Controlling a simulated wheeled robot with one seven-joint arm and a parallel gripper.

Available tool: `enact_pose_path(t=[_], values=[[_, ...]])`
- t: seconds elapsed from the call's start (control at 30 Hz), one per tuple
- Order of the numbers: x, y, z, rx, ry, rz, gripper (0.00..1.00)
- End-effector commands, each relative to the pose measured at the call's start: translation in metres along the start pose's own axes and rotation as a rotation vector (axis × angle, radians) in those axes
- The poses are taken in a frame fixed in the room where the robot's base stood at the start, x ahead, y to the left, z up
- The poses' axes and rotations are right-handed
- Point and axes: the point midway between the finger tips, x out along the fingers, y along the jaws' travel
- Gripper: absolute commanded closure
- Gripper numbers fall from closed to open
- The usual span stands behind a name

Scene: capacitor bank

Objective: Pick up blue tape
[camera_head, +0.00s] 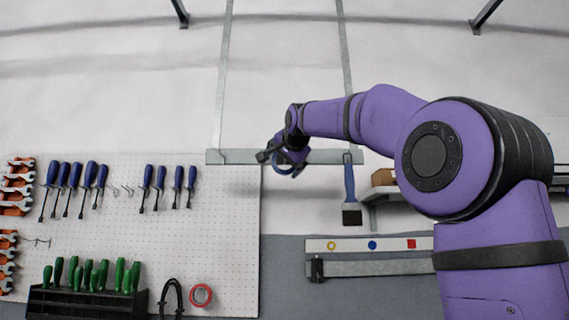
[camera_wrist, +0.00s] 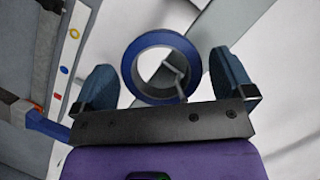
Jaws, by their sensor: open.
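The blue tape (camera_wrist: 160,39) is a round roll with an open centre in the wrist view. A thin metal peg shows through its hole, and the roll appears to hang on it. My gripper (camera_wrist: 165,82) is open, with one finger left of the roll and one right of it. Narrow gaps show between the roll and both fingers, so nothing appears gripped. In the head view my gripper (camera_head: 283,157) is at the metal rail, and the tape there is partly hidden by the gripper and hard to make out.
A blue-handled brush (camera_head: 350,185) hangs from the rail (camera_head: 325,157) just right of my gripper. A pegboard (camera_head: 225,235) with screwdrivers, wrenches and a red tape roll (camera_head: 201,288) is at left. A shelf with a cardboard box (camera_head: 384,177) is behind my arm.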

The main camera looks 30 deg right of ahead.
Motion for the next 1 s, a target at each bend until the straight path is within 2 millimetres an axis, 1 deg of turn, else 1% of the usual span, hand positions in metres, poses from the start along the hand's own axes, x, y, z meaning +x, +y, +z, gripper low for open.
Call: enact_pose_path(t=[0.03, 0.1, 0.3, 0.33, 0.37, 0.4, 0.47, 0.5, 0.83, 1.0], values=[[0.0072, 0.0006, 0.0002, 0.0, 0.0, 0.002, 0.0], [0.0113, 0.0003, -0.0005, 0.0, 0.002, 0.0, 0.0], [0.0121, 0.0001, -0.0007, 0.0, 0.002, -0.001, 0.0], [0.0121, 0.0001, -0.0006, 0.0, 0.002, 0.0, 0.02], [0.0122, 0.0002, -0.0006, 0.0, 0.002, 0.0, 0.09], [0.0122, 0.0002, -0.0005, 0.0, 0.002, 0.0, 0.18], [0.0122, 0.0002, -0.0005, 0.0, 0.002, 0.0, 0.32], [0.0122, 0.0002, -0.0005, 0.0, 0.002, 0.0, 0.41], [0.0118, -0.0004, -0.0011, 0.0, 0.002, 0.0, 0.42], [0.0106, -0.0052, -0.0055, -0.001, 0.002, 0.0, 0.42]])
